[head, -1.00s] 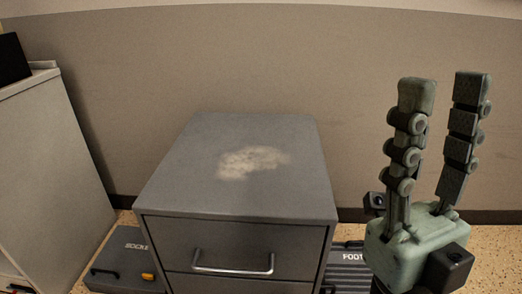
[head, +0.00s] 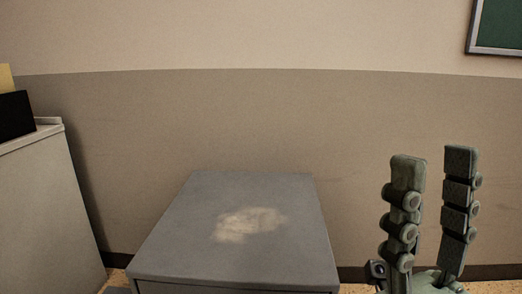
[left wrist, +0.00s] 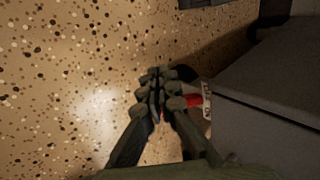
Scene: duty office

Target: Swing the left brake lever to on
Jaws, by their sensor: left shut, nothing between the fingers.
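My right gripper (head: 434,162) stands upright at the right of the head view, its two fingers apart with nothing between them. My left gripper (left wrist: 156,76) shows only in the left wrist view; its fingers are closed together over the speckled floor, with nothing between them. A red piece (left wrist: 192,101) with a pale, marked plate beside it shows just right of these fingers, partly hidden by them. I cannot tell whether it is part of the left brake lever or whether the fingers touch it. No brake lever shows clearly in either view.
A grey cabinet (head: 185,235) with a pale smudge on its top stands ahead. A light cabinet (head: 40,215) is at the left, and a plain wall (head: 260,120) is behind. In the left wrist view a dark grey box-like body (left wrist: 270,110) fills the right side; speckled floor (left wrist: 60,90) is open at left.

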